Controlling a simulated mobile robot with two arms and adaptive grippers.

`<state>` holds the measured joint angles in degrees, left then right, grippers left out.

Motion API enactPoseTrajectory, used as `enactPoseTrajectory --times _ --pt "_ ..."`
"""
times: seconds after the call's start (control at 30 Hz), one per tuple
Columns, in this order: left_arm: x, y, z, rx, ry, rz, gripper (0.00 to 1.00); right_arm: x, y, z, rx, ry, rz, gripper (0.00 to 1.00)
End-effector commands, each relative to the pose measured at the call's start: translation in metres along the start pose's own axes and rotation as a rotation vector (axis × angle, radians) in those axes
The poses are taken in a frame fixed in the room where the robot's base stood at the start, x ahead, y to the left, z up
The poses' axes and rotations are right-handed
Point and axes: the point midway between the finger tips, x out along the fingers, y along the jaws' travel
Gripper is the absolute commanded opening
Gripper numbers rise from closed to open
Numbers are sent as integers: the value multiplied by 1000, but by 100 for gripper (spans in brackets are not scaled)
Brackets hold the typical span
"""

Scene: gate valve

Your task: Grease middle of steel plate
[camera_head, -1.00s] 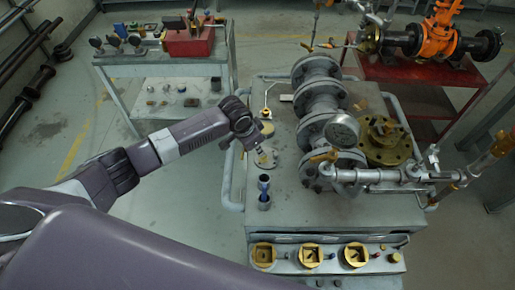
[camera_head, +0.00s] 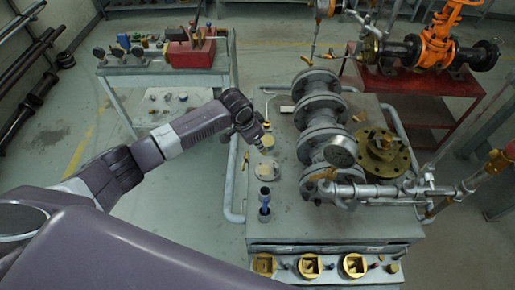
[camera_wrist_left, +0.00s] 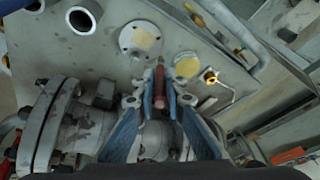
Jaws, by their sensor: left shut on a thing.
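The round grey steel plate (camera_head: 268,175) lies on the bench left of the pipe assembly. In the left wrist view the plate (camera_wrist_left: 128,36) has bolt holes and a yellowish patch on its middle. A yellow-topped round pot (camera_wrist_left: 187,66) sits beside the plate; in the head view it (camera_head: 266,144) is just behind the plate. My left gripper (camera_head: 258,133) is over the bench near the pot. In the left wrist view its blue fingers (camera_wrist_left: 160,90) are shut on a reddish-brown stick-like tool (camera_wrist_left: 159,78). The tool's working end is hard to make out. My right gripper is out of view.
A bent rod (camera_wrist_left: 228,92) lies near the pot. A rail edges the bench's left side.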

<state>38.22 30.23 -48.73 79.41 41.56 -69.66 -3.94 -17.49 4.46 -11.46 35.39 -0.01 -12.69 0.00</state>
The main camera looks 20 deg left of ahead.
Motion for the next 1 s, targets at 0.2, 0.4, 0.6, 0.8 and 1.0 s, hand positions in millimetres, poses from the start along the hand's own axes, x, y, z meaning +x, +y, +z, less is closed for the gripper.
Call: enactPoseTrajectory --times 0.2,0.4,0.6,0.8,1.0 --pt "-16 -9 -11 -4 0 -1 0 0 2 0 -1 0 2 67" --pt "-20 -11 -14 -4 0 -1 0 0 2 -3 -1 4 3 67" --pt "-20 -11 -13 -4 -1 -1 0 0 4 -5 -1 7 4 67" --pt "-19 -11 -13 -4 -1 -1 0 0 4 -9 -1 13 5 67" --pt "-19 -11 -13 -4 -1 -1 0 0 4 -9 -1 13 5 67"
